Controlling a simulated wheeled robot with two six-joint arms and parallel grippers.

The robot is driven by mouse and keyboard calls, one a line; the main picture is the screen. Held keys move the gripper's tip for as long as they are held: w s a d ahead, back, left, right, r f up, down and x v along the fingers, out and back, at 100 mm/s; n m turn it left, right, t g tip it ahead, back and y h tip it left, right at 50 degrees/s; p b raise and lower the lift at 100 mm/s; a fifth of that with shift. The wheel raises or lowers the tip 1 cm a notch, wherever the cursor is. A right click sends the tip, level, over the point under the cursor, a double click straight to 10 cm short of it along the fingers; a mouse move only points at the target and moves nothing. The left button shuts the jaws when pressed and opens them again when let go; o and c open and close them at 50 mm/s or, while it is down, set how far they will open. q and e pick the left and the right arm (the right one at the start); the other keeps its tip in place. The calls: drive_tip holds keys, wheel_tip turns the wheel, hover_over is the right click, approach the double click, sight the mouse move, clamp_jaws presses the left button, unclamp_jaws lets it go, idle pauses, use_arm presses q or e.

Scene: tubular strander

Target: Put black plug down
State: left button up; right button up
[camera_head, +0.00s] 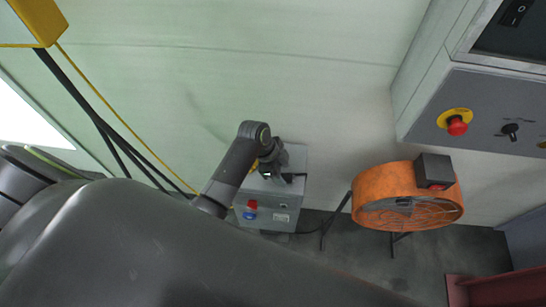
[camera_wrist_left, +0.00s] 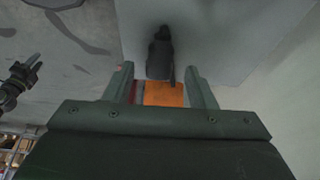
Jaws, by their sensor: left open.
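The black plug (camera_wrist_left: 160,58) shows in the left wrist view against a grey surface, just beyond and between my left gripper's fingertips. My left gripper (camera_wrist_left: 160,72) is open, with a clear gap on each side of the plug. In the head view my left gripper (camera_head: 286,178) is at the top of a grey socket box (camera_head: 285,212) by the wall. The plug cannot be made out there behind the dark wrist. Whether the plug rests fully on the surface is hard to tell. My right gripper cannot be made out in the head view.
An orange drum fan (camera_head: 375,197) on dark legs stands right of the box. A grey control cabinet with a red stop button (camera_head: 457,126) juts out at upper right. A yellow unit (camera_head: 38,20) with hanging cables is at upper left. Bare floor shows below the fan.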

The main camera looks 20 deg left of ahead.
use_arm(q)
drive_tip(key=v, duration=1)
drive_tip(key=shift+a+r, duration=0.15)
drive_tip(key=shift+r, duration=0.1)
drive_tip(key=shift+s, duration=0.1)
